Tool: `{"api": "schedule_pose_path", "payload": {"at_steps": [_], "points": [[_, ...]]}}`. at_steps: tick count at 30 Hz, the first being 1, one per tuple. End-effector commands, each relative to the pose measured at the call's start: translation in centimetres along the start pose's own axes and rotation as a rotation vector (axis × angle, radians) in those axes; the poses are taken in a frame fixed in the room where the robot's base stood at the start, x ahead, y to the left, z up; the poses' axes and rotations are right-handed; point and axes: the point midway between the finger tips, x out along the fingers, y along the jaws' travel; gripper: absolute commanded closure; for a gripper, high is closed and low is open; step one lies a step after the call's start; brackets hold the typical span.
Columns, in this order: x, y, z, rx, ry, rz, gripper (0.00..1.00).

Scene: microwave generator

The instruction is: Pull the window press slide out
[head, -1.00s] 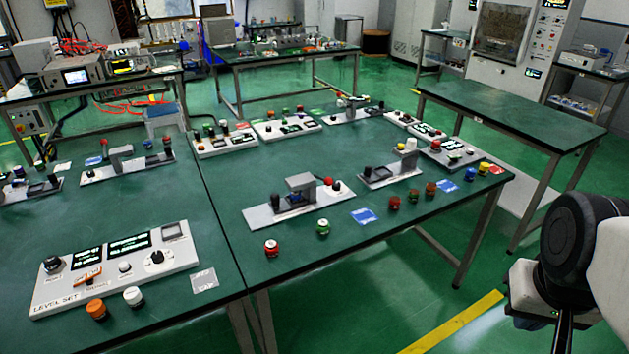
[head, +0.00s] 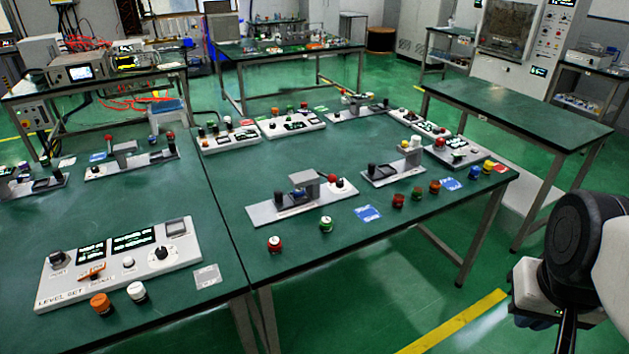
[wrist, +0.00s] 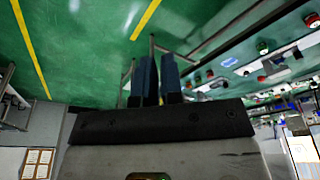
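Several grey-based slide units stand on the green bench. The nearest one on the right half (head: 300,197) has a dark knob at its left, a grey upright block over a small dark window, and a red knob at its right. Similar units stand at the back left (head: 131,160), right of centre (head: 393,172) and further back (head: 356,109). I cannot read a label that tells which is the window press. My gripper (wrist: 159,58) has two blue fingers close together with nothing seen between them. It is over the floor, apart from the bench.
A LEVEL SET panel (head: 120,263) lies on the near left bench. Loose red (head: 274,244), green (head: 326,224) and orange (head: 101,303) buttons stand along the front. An empty green table (head: 515,115) stands at the right. The floor before the bench is clear.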

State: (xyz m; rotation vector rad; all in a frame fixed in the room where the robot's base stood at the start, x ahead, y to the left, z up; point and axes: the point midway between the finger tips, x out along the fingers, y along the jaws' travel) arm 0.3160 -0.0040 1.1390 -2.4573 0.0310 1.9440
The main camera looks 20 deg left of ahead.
Motion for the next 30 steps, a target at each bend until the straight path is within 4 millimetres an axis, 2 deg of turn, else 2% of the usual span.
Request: {"api": "schedule_pose_path", "payload": {"at_steps": [1,5,9,17,30], "points": [[0.0,0.0,-0.1,-0.001,0.000,0.000,0.85],[-0.1,-0.2,-0.6,-0.014,-0.002,-0.001,0.65],[-0.2,-0.6,-1.9,-0.052,-0.007,-0.005,0.43],[-0.6,-2.5,-6.7,-0.187,-0.023,-0.016,0.43],[0.2,-7.6,-16.2,-0.462,-0.052,-0.042,0.43]]}}
